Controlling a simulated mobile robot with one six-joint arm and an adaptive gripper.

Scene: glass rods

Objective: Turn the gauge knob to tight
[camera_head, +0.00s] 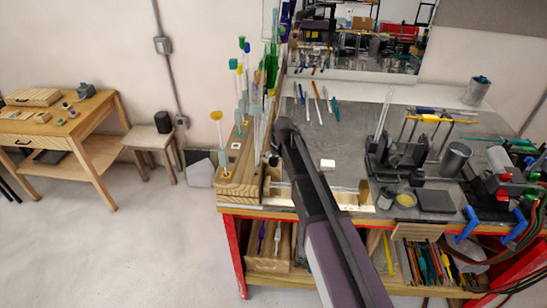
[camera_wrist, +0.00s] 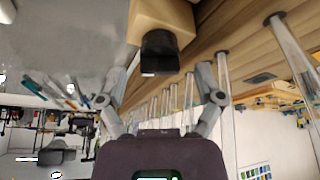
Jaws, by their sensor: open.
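In the wrist view, the gauge knob (camera_wrist: 160,52) is a dark, blocky piece on the front of a tan wooden block (camera_wrist: 165,14) at the top middle. My gripper (camera_wrist: 163,82) is open, with one finger to each side of the knob's line and a clear gap between them. Nothing is held, and the fingers look apart from the knob. In the head view, my dark arm crosses the bench and I cannot make out the knob or the fingers there.
A wooden rack (camera_head: 232,180) with upright glass rods runs along the bench's left edge, close to my arm. Rods also stand near my right finger in the wrist view. A white block (camera_head: 328,164) and a dark metal apparatus (camera_head: 400,155) lie to the right on the grey bench top.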

